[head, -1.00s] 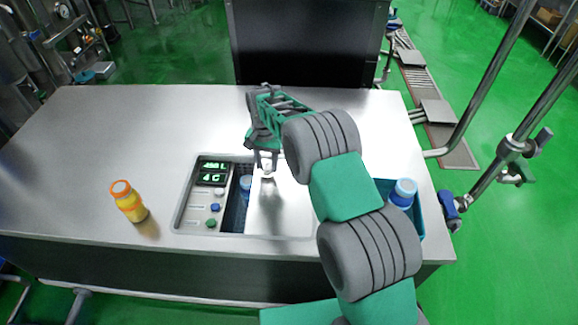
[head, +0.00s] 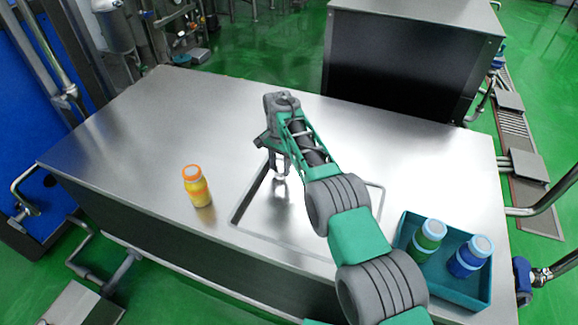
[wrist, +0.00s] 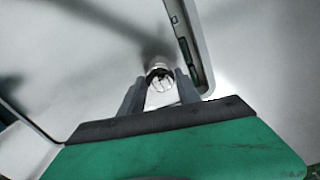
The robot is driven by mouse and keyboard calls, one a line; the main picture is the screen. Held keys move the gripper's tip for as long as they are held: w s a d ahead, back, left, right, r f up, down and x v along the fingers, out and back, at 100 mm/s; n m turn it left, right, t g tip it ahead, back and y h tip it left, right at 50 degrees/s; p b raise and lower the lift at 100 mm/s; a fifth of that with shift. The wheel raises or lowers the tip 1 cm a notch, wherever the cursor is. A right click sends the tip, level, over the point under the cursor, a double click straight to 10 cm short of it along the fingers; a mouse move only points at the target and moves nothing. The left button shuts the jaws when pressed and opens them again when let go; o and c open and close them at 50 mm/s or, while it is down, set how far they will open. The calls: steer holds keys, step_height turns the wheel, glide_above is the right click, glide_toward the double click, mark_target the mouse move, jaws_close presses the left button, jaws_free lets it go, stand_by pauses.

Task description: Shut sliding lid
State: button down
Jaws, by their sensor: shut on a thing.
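The sliding lid (head: 300,220) is a flat metal plate set in a recess in the steel counter. It covers nearly the whole recess in the head view. A thin dark gap shows along its left edge, and in the wrist view a narrow strip of the panel beneath (wrist: 183,45) shows beside the lid. My gripper (head: 279,177) points down over the lid's left part. In the wrist view my gripper (wrist: 160,92) is shut on the lid's small round metal knob (wrist: 160,73). The display and buttons are hidden in the head view.
A yellow bottle with an orange cap (head: 197,188) stands left of the lid on the counter (head: 130,150). A teal crate (head: 445,290) at the right holds a green bottle (head: 428,238) and a blue bottle (head: 470,257). A dark-fronted cabinet (head: 400,70) stands behind.

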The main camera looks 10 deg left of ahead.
steer(key=shift+a, duration=0.4)
steer(key=c, duration=0.9)
jaws_free()
steer(key=shift+o, duration=0.2)
step_height(320, 180, up, 8)
steer(key=p, duration=0.2)
steer(key=shift+f+p, duration=0.1)
steer(key=shift+p, duration=0.25)
